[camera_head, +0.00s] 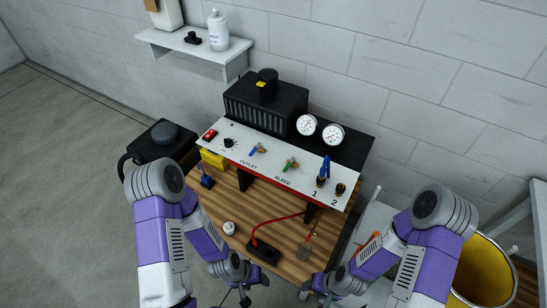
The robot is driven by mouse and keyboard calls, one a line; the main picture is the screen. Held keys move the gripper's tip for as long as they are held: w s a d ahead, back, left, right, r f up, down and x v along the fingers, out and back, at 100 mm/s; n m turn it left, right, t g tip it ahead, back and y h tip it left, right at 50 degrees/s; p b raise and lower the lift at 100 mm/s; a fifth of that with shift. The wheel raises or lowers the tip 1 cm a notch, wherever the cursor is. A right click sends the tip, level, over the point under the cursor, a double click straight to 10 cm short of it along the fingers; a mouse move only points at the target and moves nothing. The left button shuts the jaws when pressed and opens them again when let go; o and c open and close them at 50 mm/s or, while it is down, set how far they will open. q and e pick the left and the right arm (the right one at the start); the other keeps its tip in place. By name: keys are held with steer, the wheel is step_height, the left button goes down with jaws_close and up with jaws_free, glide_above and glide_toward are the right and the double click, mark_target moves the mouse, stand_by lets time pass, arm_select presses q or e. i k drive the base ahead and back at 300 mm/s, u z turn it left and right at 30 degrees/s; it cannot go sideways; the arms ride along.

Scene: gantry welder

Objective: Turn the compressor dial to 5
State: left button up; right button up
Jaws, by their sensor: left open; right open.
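The compressor panel (268,160) is a long white sloped board above a wooden bench. A small black dial (228,143) with markings around it sits near the panel's left end, beside a red switch (210,135). The dial's setting is too small to read. My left gripper (243,296) is low in the view, below the bench's front edge, well apart from the dial. My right gripper (304,292) is low near the bench's front right corner, also far from the dial. Both are open and seem empty; their fingertips are small and partly hidden.
Two gauges (320,130), a blue and a green valve (290,164) and sockets marked 1 and 2 are on the unit. The wooden bench (262,205) holds a black box (263,251) with a red cable and a white round item (229,228). A yellow bucket (487,275) stands right.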

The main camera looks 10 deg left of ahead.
mark_target(228, 142)
steer(key=u, duration=2.45)
steer(key=i, duration=1.8)
steer(key=z, duration=2.6)
